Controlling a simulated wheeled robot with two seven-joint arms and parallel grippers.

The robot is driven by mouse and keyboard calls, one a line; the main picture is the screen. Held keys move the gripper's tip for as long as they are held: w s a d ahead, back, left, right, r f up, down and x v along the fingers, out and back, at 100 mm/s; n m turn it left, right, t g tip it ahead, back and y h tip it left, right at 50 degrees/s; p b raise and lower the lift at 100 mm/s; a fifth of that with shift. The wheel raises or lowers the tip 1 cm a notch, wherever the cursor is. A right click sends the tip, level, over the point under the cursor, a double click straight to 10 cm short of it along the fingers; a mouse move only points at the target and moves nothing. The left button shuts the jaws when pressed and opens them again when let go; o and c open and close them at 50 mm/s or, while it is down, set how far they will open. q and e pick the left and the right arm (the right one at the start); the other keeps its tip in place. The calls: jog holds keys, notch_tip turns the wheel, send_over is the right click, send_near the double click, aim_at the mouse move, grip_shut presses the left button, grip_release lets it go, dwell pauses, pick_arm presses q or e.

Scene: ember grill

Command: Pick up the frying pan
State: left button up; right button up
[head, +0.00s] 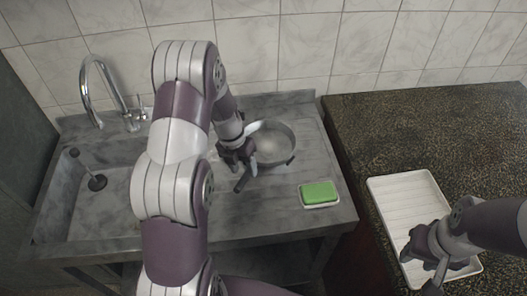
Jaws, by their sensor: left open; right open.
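The frying pan (273,143) is a round grey metal pan on the grey stone sink counter, near the back wall. A short dark handle-like part shows at its lower right rim. My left gripper (247,176) is open at the pan's left side, with its fingers close to the rim. I cannot tell whether it touches the pan. My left arm hides the counter to the left of the pan. My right gripper (423,272) is open and empty over the white tray at the right, away from the pan.
The white ribbed tray (402,196) rests on the dark speckled counter (450,130). The speckled counter's back is clear.

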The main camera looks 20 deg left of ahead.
aim_at(246, 174)
pick_arm(q)
jog(key=f, duration=0.4)
jog(key=shift+d, duration=0.35)
grip_shut()
